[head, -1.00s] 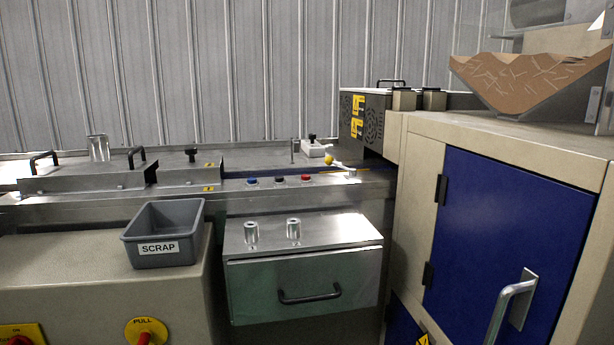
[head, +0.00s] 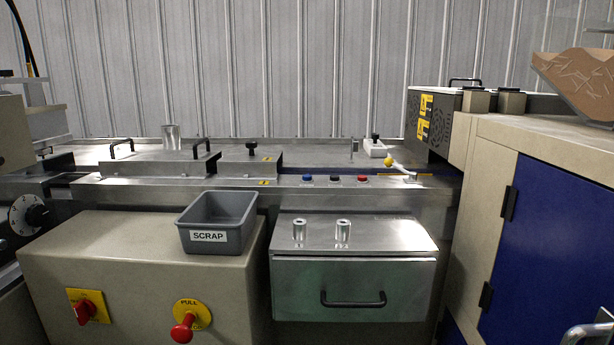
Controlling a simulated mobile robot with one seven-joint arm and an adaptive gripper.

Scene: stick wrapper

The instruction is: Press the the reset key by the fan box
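The fan box (head: 429,122), a dark box with round fan grilles and yellow warning labels, stands at the right end of the steel bench in the head view. Left of it, on the bench's front rail, three small push buttons sit in a row: a blue button (head: 307,178), a black button (head: 335,179) and a red button (head: 363,179). No lettering on them is readable, so I cannot tell which is the reset key. A yellow-knobbed lever (head: 388,161) is between the buttons and the fan box. My gripper is not in view.
A grey SCRAP bin (head: 217,222) sits on a beige cabinet with a red pull knob (head: 184,328). A steel drawer unit (head: 354,286) with two metal cylinders on top is below the buttons. A tall beige cabinet with a blue door (head: 548,245) stands at the right.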

